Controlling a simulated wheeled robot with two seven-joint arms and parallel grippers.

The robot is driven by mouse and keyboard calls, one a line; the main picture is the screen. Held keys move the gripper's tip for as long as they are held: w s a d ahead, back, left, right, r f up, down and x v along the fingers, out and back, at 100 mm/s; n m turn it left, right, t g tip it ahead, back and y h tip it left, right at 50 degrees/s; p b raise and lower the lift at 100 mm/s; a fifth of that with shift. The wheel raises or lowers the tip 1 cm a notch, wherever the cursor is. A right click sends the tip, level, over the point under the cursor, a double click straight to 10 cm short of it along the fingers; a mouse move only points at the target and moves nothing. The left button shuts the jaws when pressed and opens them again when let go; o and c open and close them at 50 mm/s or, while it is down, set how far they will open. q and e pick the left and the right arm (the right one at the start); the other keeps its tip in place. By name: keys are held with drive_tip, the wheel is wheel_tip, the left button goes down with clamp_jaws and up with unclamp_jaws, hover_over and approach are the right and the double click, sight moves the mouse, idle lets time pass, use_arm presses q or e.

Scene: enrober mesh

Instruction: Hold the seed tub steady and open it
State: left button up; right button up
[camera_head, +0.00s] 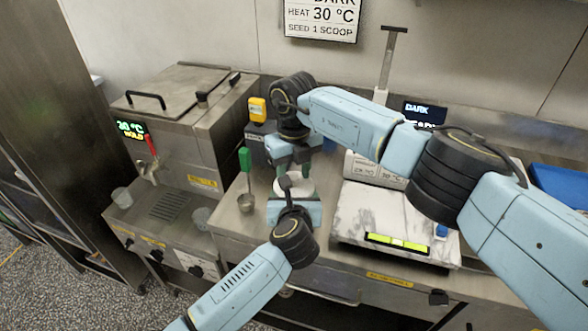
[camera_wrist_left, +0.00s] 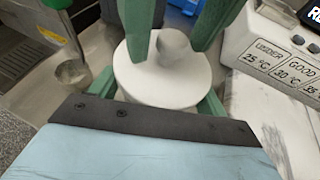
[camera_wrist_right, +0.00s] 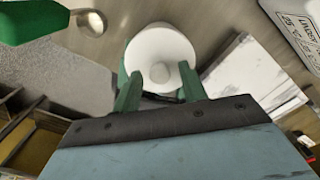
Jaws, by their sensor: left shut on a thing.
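The seed tub is white and round with a lid and a small knob. In the head view the tub (camera_head: 304,187) stands upright on the counter, partly hidden by my grippers. In the left wrist view the tub (camera_wrist_left: 165,85) sits between the green fingers of my left gripper (camera_wrist_left: 160,100), which is shut on its sides. My right gripper (camera_head: 294,158) comes from above. In the right wrist view its fingers (camera_wrist_right: 160,90) are apart, with the lid knob (camera_wrist_right: 160,71) showing between them. In the left wrist view a gap shows beside the knob (camera_wrist_left: 174,42).
A scoop with a green handle (camera_head: 244,160) stands left of the tub. A steel machine (camera_head: 180,110) with a tap is farther left. A blue bin (camera_head: 560,183) is far right.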

sight(294, 176)
clamp_jaws()
drive_tip(key=shift+r, duration=0.1)
drive_tip(key=shift+r, duration=0.15)
idle(0.6)
drive_tip(key=shift+r, duration=1)
drive_tip(key=shift+r, duration=2)
use_arm(q)
drive_tip(key=o, duration=1.5)
drive_tip(key=shift+c, duration=0.2)
drive_tip(key=shift+s, duration=0.1)
